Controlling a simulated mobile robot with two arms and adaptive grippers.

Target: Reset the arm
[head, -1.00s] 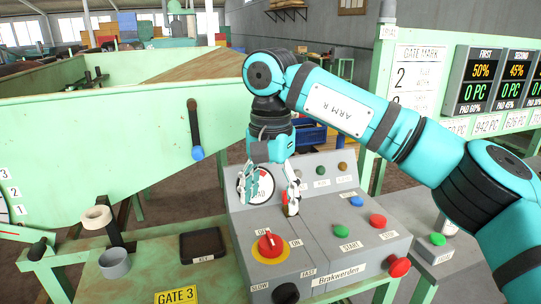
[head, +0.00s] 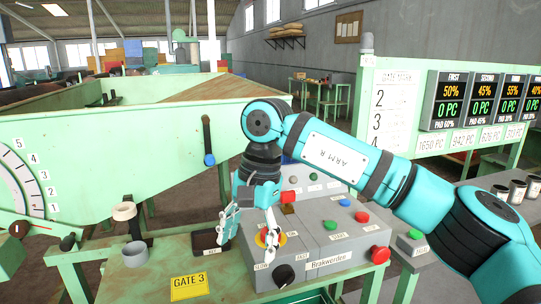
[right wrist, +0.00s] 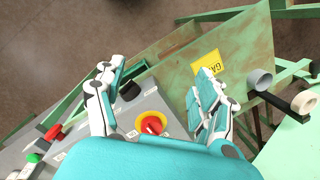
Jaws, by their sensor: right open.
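My right arm (head: 330,150) comes in from the right in the head view. Its right gripper (head: 246,238) is open and empty, pointing down over the left part of the grey control box (head: 330,230). The red knob on a yellow ring (head: 268,238) shows partly between and behind the fingers. In the right wrist view the open fingers (right wrist: 158,95) stand apart, with the red knob (right wrist: 151,125) between them and nothing held. My left gripper is not in view.
The box carries a black knob (head: 284,275), a red side button (head: 379,255) and several coloured buttons. Green machine walls (head: 100,150) stand behind.

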